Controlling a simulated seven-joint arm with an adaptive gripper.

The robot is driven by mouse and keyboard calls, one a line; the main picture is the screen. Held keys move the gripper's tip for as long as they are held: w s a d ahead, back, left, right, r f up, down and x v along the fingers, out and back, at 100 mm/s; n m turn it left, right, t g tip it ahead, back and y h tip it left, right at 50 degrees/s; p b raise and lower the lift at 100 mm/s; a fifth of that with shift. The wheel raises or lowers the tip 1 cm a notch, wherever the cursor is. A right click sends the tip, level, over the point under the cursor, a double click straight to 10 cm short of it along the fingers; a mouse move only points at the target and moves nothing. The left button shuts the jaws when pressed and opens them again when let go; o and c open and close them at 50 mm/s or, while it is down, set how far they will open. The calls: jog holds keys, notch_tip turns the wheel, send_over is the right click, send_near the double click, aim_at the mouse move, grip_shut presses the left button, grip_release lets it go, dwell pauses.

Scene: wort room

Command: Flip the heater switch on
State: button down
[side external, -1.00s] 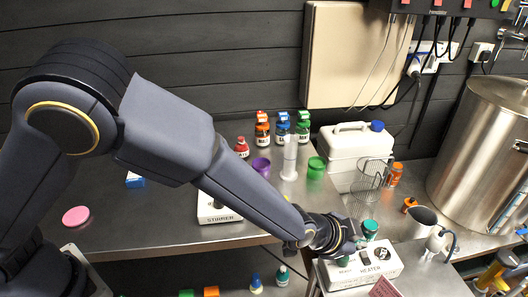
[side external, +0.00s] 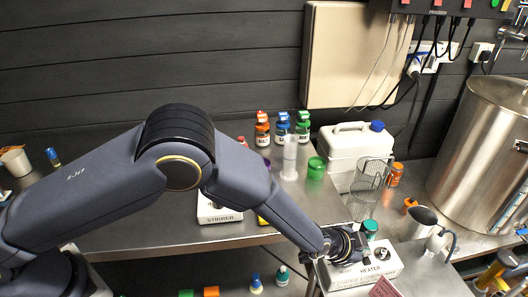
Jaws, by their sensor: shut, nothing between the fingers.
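The heater (side external: 372,274) is a white box with a black-lettered label and a dark knob, at the lower right of the side view on the steel bench. My gripper (side external: 352,258) is over the left part of the heater's top, close above it or touching; I cannot tell which. Its fingers are small and dark here, shut with nothing visible between them. The heater's switch is hidden behind my gripper, so its position cannot be seen.
A teal-capped bottle (side external: 370,228) stands just behind the heater. The stirrer (side external: 218,210) is to the left. A large steel kettle (side external: 480,150) stands at right.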

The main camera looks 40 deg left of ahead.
jog(key=shift+a+f, duration=0.1)
jog(key=shift+f, duration=0.1)
jog(key=shift+s+d, duration=0.6)
jog(key=shift+r, duration=0.15)
jog(key=r, duration=0.2)
jog(key=s+d+r, duration=0.1)
jog(key=shift+r, duration=0.3)
jog(key=v, duration=1)
